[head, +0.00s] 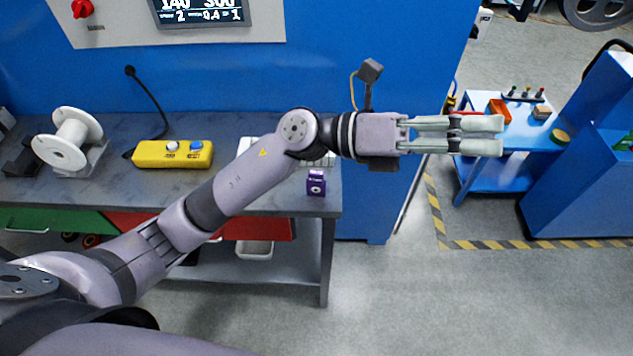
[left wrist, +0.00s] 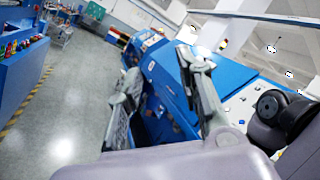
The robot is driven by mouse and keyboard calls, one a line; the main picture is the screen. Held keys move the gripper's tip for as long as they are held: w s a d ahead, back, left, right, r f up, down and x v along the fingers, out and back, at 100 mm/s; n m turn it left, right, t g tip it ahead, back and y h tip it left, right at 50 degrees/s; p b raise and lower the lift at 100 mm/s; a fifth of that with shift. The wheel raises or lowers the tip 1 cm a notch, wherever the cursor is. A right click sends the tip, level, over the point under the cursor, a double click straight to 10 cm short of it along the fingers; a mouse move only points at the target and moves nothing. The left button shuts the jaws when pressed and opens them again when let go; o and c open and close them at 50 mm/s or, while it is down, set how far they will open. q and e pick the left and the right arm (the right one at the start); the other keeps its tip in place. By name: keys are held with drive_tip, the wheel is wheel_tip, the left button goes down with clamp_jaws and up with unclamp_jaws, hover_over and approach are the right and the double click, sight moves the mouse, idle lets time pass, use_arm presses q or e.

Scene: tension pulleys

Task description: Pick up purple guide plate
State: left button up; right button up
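The purple guide plate (head: 316,183) is a small purple block with a round light mark on its front. It stands near the right front corner of the grey workbench (head: 120,203). My left arm reaches across the bench, and its gripper (head: 500,136) points right, past the bench edge, well to the right of the plate and apart from it. The left gripper's fingers also show in the left wrist view (left wrist: 163,72), spread apart with nothing between them. The plate cannot be made out in the left wrist view. My right gripper is in neither view.
A yellow button box (head: 172,154) and a white spool (head: 68,139) stand on the bench. A light tray behind the plate is partly hidden by my arm. A blue cart (head: 486,176) with small parts stands at the right. The floor right of the bench is clear.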

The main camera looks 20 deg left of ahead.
use_arm(q)
wheel_tip(320, 180, down, 7)
drive_tip(key=s+m+g+y, duration=0.1)
drive_tip(key=m+g+y, duration=0.2)
drive_tip(key=m+y, duration=0.3)
drive_tip(key=m+t+y, duration=0.1)
drive_tip(key=t+y, duration=0.1)
drive_tip(key=y, duration=1.3)
hover_over(314, 175)
wheel_tip(314, 175, down, 8)
wheel_tip(314, 175, down, 11)
drive_tip(key=p, duration=0.4)
drive_tip(key=shift+w+f+p, duration=0.1)
drive_tip(key=shift+f+p, duration=0.45)
drive_tip(key=shift+f, duration=0.05)
drive_tip(key=f, duration=0.1)
drive_tip(key=f+p, duration=0.1)
drive_tip(key=f, duration=0.1)
drive_tip(key=shift+w+d+f, duration=0.1)
drive_tip(key=shift+w+f, duration=0.15)
drive_tip(key=shift+f+p, duration=0.3)
drive_tip(key=shift+f, duration=0.1)
drive_tip(key=shift+c, duration=0.3)
